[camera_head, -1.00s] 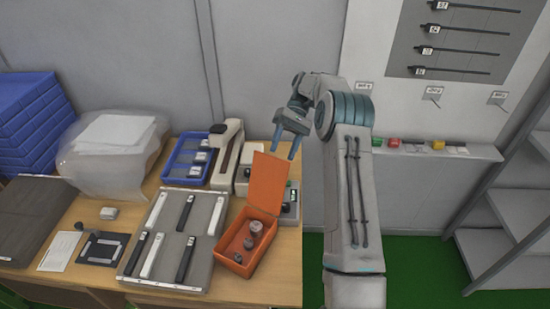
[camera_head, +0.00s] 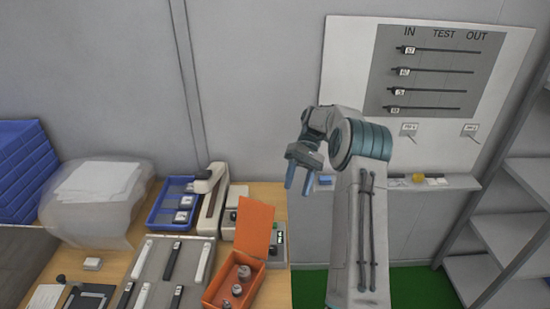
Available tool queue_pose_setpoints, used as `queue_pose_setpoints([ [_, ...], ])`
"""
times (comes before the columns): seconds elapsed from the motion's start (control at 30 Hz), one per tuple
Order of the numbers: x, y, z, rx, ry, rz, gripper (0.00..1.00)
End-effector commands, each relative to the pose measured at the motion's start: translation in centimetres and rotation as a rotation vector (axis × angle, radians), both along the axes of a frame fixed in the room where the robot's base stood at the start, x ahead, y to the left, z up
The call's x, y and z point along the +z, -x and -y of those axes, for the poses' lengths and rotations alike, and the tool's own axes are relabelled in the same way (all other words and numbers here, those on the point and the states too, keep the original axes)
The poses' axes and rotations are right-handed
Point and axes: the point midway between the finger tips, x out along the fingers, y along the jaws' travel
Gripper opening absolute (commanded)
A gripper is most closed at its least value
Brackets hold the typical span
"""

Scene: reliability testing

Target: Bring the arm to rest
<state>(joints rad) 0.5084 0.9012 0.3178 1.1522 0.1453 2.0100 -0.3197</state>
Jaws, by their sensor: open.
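My gripper (camera_head: 299,178) hangs from my raised, folded arm (camera_head: 358,215) right of the orange box. Its two blue-grey fingers point down and stand apart, with nothing between them. It looks clear of the table and of the box, though its exact height cannot be told. The lower part of my arm runs out of the bottom of the picture.
An open orange box (camera_head: 217,292) with small metal parts stands at the table's right edge. Left of it are a grey tray (camera_head: 162,272) of black and white strips and a blue bin (camera_head: 158,215). A wall ledge (camera_head: 440,183) and grey shelves (camera_head: 492,238) stand right.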

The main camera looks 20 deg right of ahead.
Motion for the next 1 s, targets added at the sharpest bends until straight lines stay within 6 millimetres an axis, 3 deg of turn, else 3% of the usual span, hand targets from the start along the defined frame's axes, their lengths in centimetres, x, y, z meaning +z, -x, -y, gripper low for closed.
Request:
queue_pose_setpoints([
  [0.2, 0.4, 0.2, -0.5, 0.003, 0.02, 0.013, 0.48],
  [0.47, 2.8, 1.8, -3.4, 0.012, 0.162, 0.105, 0.48],
  [1.0, 6.7, 8.2, -8.4, -0.014, 0.442, 0.384, 0.48],
])
